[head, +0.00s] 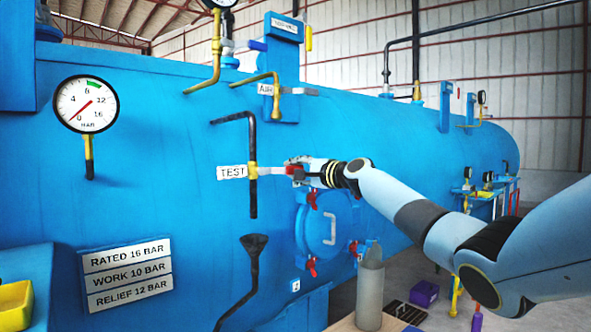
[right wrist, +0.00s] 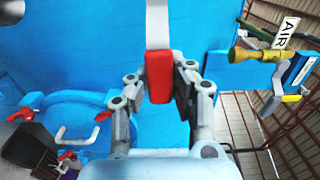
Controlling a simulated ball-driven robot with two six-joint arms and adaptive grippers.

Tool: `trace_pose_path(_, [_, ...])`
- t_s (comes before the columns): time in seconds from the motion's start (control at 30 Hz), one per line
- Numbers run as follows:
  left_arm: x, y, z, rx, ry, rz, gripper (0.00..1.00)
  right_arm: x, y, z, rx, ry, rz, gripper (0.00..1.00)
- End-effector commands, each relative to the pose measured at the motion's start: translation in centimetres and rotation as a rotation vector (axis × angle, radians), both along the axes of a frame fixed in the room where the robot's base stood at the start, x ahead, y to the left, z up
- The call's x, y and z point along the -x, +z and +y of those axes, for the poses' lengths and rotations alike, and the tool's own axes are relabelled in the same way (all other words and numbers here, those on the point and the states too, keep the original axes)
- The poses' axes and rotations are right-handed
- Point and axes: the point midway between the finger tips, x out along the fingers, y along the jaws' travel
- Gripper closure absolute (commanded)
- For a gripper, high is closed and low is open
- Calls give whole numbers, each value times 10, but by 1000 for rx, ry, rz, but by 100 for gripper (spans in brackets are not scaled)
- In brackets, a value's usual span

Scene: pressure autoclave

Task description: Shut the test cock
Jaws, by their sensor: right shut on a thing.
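The test cock (head: 253,171) is a brass valve on a black vertical pipe, beside a white TEST label (head: 231,172). Its grey lever (head: 272,170) points right, level and crosswise to the pipe, and ends in a red grip (right wrist: 158,77). My right gripper (head: 295,171) is at the lever's end, shut on the red grip. In the right wrist view, its fingers (right wrist: 159,85) stand on both sides of the grip. My left gripper is not in view.
A black funnel (head: 254,243) stands below the pipe's open end. A round blue door (head: 320,228) with red clamps is below my right gripper. The AIR valve (head: 276,92) is above. A pressure gauge (head: 86,104) at left reads near 0. A grey cylinder (head: 370,295) stands in front.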

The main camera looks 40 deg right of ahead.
Motion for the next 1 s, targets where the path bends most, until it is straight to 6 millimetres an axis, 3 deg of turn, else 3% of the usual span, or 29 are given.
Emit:
trace_pose_path(0.43, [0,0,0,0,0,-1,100,0,-6,0,-17,1,8,100])
trace_pose_path(0.47, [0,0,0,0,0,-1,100,0,-6,0,-17,1,8,80])
trace_pose_path(0.67, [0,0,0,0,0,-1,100,0,-4,0,-16,1,6,54])
trace_pose_path(1.0, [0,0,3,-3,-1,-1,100,4,-3,-1,-11,-1,3,54])
